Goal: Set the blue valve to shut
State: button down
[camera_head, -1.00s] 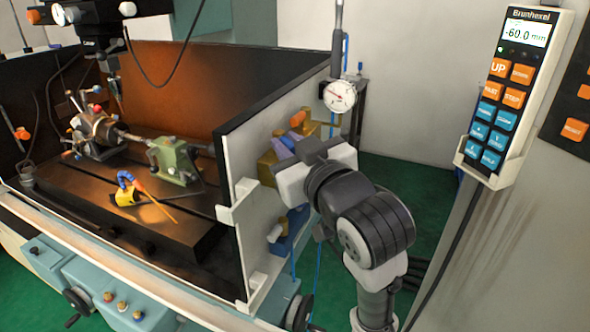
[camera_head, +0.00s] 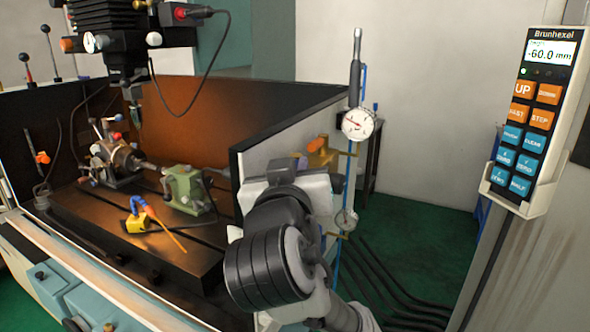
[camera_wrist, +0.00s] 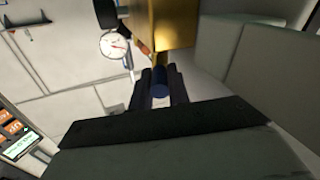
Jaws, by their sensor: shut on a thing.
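In the wrist view, my gripper (camera_wrist: 161,90) has its two dark fingers shut on a dark blue rounded piece, which I take to be the blue valve's handle (camera_wrist: 160,80). A brass-coloured block (camera_wrist: 163,24) sits just beyond the fingertips. In the head view, my arm hides the fingers and most of the valve. A brass fitting with an orange handle (camera_head: 318,145) shows above my wrist, on the outer side of the machine's enclosure wall. The valve's shut mark and the handle's exact angle cannot be made out.
A white dial gauge (camera_head: 359,124) with a thin blue tube stands close to the right of my arm. A second gauge (camera_head: 346,220) is lower. The white enclosure wall (camera_head: 290,140) is beside my arm. A control pendant (camera_head: 527,120) is at the right. Black hoses run over the green floor.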

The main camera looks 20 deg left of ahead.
dwell(0.3)
jog(key=c, duration=1.3)
grip_release()
jog(key=shift+c, duration=0.2)
